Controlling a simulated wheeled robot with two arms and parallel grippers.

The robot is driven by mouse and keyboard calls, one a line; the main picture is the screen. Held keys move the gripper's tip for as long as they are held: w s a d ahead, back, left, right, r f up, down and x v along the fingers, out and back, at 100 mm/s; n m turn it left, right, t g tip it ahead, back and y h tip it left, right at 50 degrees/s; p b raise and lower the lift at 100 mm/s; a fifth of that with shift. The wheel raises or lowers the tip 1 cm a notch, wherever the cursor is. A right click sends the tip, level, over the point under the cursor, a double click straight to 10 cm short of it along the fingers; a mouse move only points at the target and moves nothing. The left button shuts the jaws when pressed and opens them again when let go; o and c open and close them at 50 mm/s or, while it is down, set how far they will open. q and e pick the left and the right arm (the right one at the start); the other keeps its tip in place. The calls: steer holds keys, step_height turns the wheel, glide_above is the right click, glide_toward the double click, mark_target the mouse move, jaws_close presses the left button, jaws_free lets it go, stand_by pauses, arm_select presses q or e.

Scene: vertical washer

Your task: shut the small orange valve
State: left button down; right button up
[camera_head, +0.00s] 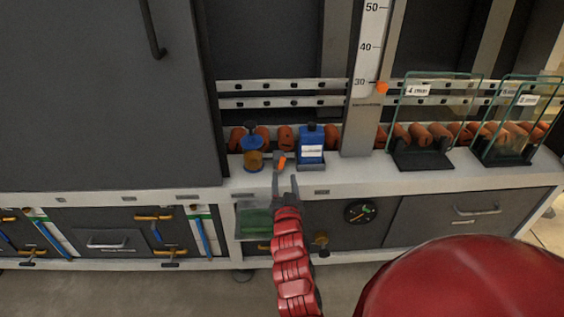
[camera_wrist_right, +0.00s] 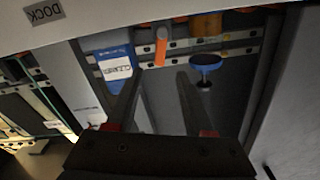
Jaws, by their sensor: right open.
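The small orange valve (camera_head: 281,161) is a short orange handle above the white ledge, between a blue-and-amber container and a blue bottle. It also shows in the right wrist view (camera_wrist_right: 161,47), upright at the top centre. My right gripper (camera_head: 285,182) is open and empty, just in front of and below the valve. In the right wrist view, its two fingers (camera_wrist_right: 158,80) point toward the valve with a gap between them, apart from it. My left gripper is in neither view.
The blue bottle (camera_head: 311,145) stands close right of the valve and the blue-and-amber container (camera_head: 253,158) close left. Brick-coloured rolls (camera_head: 285,138) lie behind. Wire racks (camera_head: 420,150) stand further right. The ledge (camera_head: 345,180) between bottle and racks is mostly clear.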

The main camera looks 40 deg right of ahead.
mark_target(282, 161)
steer(key=b+x, duration=0.1)
steer(key=x, duration=0.7)
steer(key=shift+s+f, duration=0.1)
steer(key=shift+w+d, duration=0.35)
steer(key=shift+w, duration=0.2)
jaws_close()
